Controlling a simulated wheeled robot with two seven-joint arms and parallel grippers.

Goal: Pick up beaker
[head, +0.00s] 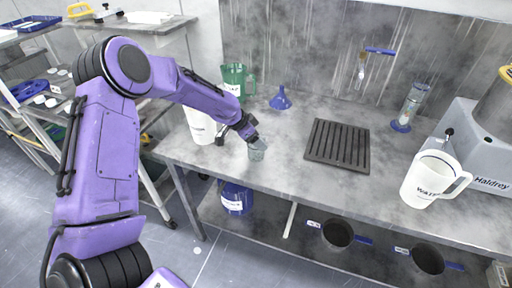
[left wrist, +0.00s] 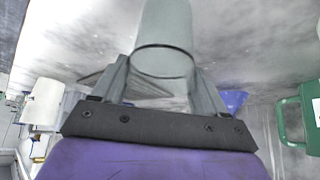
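A clear grey-green beaker (head: 257,151) stands near the front edge of the grey bench, left of the black slotted mat. My left gripper (head: 252,138) is at the beaker from above and to its left. In the left wrist view, which looks upside down, the beaker (left wrist: 164,40) lies between the two grey fingers (left wrist: 161,75). The fingers flank its rim and look open, with a slight gap on the left; contact on the right is unclear. The beaker's base is cut off there. My right gripper is not in view.
A white jug (head: 200,126), a green jug (head: 237,79) and a blue funnel (head: 280,99) stand close to the beaker. The black slotted mat (head: 337,145) lies to the right. Farther right are a white labelled jug (head: 431,182) and a machine (head: 482,140).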

